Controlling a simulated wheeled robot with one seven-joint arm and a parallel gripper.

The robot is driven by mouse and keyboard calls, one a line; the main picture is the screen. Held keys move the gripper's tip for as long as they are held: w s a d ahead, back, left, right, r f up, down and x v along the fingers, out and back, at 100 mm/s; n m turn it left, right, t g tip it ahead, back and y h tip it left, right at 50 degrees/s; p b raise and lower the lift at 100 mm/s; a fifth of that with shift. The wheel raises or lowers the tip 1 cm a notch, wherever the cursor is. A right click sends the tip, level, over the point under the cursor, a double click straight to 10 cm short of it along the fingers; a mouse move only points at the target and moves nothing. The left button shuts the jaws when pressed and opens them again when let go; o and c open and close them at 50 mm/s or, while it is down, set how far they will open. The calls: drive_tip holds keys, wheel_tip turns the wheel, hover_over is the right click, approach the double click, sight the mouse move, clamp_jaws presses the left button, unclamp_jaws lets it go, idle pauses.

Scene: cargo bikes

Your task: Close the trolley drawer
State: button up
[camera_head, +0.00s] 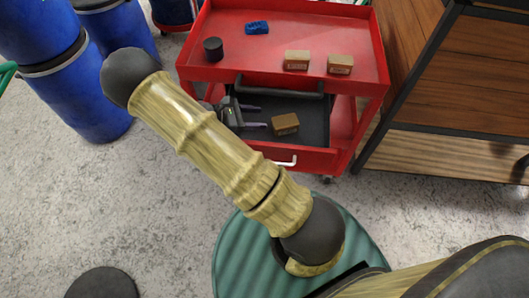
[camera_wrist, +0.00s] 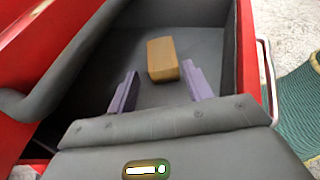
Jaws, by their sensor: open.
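The red trolley (camera_head: 345,90) stands ahead of me. Its drawer (camera_head: 318,161) is pulled out toward me below the top tray, with red walls and a dark grey floor. A white handle (camera_head: 286,162) is on the drawer's front face; it shows at the right edge in the wrist view (camera_wrist: 268,75). My gripper (camera_head: 259,116) is open and appears over or inside the drawer. In the wrist view its two purple-grey fingers (camera_wrist: 160,88) are spread apart. A brown box (camera_wrist: 162,59) on the drawer floor lies just beyond the fingertips, not gripped; it also shows in the head view (camera_head: 285,124).
A dark bar handle (camera_head: 280,89) runs along the trolley's near top edge. The top tray holds a blue block (camera_head: 257,28), a dark cylinder (camera_head: 213,49) and two brown boxes (camera_head: 297,60). Blue barrels (camera_head: 90,95) stand left; a wooden cabinet (camera_head: 455,80) stands close right.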

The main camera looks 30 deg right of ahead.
drive_tip(key=shift+s+r+p, duration=0.1)
drive_tip(key=shift+r+p, duration=0.2)
drive_tip(key=shift+r, duration=0.15)
drive_tip(key=c, duration=0.4)
drive_tip(key=r+p, duration=0.1)
drive_tip(key=s+r+m+y+p, duration=0.1)
drive_tip(key=r+p, duration=0.1)
drive_tip(key=shift+s+a+r+g, duration=0.1)
drive_tip(key=shift+r+g, duration=0.05)
drive_tip(key=shift+g, duration=0.15)
clamp_jaws()
drive_tip(key=s+a+r+m+t+y+p, duration=0.2)
drive_tip(key=r+p, duration=0.8)
drive_tip(key=r, duration=0.5)
drive_tip(key=s+a+r+m+t+y+p, duration=0.2)
drive_tip(key=r+m+y+p, duration=0.4)
drive_tip(key=r+p, duration=0.5)
drive_tip(key=s+a+r+m+t+y+p, duration=0.2)
drive_tip(key=r+p, duration=0.9)
drive_tip(key=r, duration=0.9)
drive_tip(key=s+a+m+y, duration=0.1)
drive_tip(key=s+m+y, duration=0.1)
drive_tip(key=s+m, duration=0.1)
drive_tip(key=shift+s+a+m, duration=0.25)
drive_tip(key=shift+s+m, duration=0.15)
drive_tip(key=shift+m, duration=0.4)
